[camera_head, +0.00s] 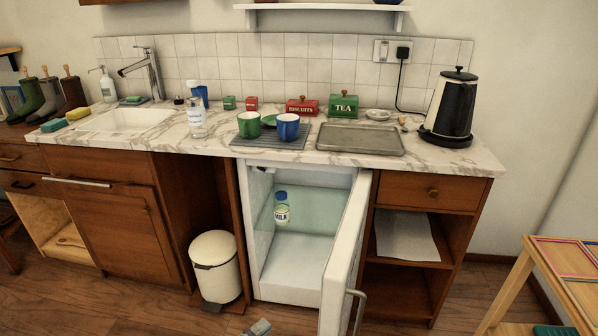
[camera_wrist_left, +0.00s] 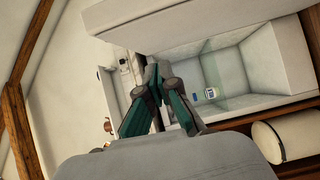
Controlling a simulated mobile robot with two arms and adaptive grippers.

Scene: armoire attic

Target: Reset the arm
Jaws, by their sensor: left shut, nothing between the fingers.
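My left gripper (camera_head: 258,328) shows only partly, at the bottom edge of the head view, low in front of the open fridge. In the left wrist view its green-sided fingers (camera_wrist_left: 156,82) come together at the tips, with nothing seen between them. The small white fridge (camera_head: 283,293) stands open, its door (camera_head: 342,258) swung out to the right. A milk bottle (camera_head: 282,207) with a blue cap is inside the fridge; it also shows in the left wrist view (camera_wrist_left: 211,93), apart from the fingers. My right gripper is not in view.
A white bin (camera_head: 215,268) stands left of the fridge. The marble counter (camera_head: 458,164) above holds a kettle (camera_head: 450,108), a metal tray (camera_head: 360,139) and cups. A wooden table (camera_head: 575,262) is at the right edge. Open shelves are right of the fridge door.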

